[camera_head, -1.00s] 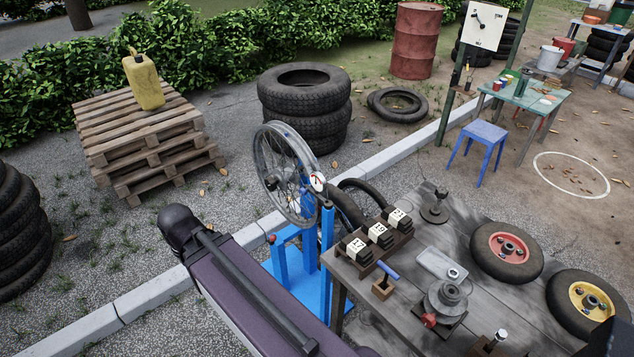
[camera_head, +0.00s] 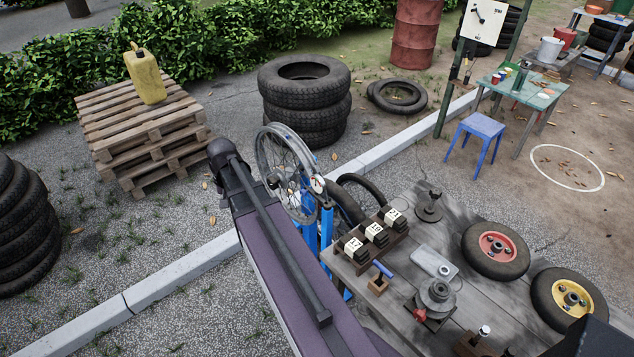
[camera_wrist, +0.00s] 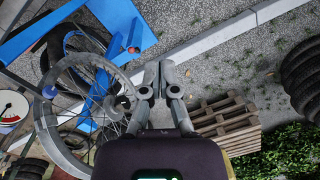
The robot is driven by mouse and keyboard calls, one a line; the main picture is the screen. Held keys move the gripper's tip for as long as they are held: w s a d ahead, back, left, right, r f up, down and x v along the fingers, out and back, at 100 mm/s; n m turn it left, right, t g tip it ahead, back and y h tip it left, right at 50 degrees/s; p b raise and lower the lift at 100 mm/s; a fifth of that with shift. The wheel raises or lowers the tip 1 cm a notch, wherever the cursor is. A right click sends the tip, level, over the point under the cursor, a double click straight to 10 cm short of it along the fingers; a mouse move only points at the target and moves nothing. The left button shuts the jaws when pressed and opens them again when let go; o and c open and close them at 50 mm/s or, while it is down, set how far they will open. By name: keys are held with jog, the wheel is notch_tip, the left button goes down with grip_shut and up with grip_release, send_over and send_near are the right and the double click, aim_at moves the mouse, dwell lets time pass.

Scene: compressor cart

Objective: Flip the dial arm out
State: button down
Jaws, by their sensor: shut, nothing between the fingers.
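The round white dial (camera_head: 318,184) with a red mark sits at the top of the blue stand (camera_head: 326,226), close beside the spoked wheel's rim (camera_head: 262,155). In the wrist view the dial (camera_wrist: 12,108) is at the left edge, partly cut off. The arm that carries it is hard to make out. My gripper (camera_wrist: 159,72) is shut and empty in the middle of the wrist view, to the right of the wheel (camera_wrist: 60,125) there, apart from the dial. In the head view my arm covers the stand's lower left part, and the fingertips cannot be made out clearly.
A bench (camera_head: 400,300) with a block rack (camera_head: 372,240), a blue-handled tool (camera_head: 382,268) and wheels (camera_head: 496,250) stands right of the stand. Stacked tires (camera_head: 305,100) are behind. Pallets (camera_head: 150,150) with a yellow can (camera_head: 145,77) stand left. Open paving lies between.

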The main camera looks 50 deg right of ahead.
jog(key=d+m+y, duration=0.1)
jog(key=d+m, duration=0.5)
jog(key=d, duration=1.3)
jog(key=m+y, duration=0.1)
jog(key=m, duration=0.5)
send_near(316, 184)
jog(key=w+d+f, duration=0.2)
jog(key=d+f, duration=0.2)
jog(key=d, duration=0.3)
jog(key=shift+s+r, duration=0.1)
jog(key=shift+r, duration=0.15)
jog(key=shift+a+f, duration=0.1)
jog(key=shift+f, duration=0.05)
jog(key=a+f+b, duration=0.2)
jog(key=f+b, duration=0.1)
jog(key=a+f+b, duration=0.2)
jog(key=f+b, duration=0.1)
jog(key=a+f+b, duration=0.2)
jog(key=f+b, duration=0.1)
jog(key=shift+w+a+f+b, duration=0.15)
jog(key=shift+w+f+b, duration=0.1)
jog(key=shift+w+b, duration=0.1)
jog(key=shift+w+a, duration=0.1)
jog(key=shift+a, duration=0.05)
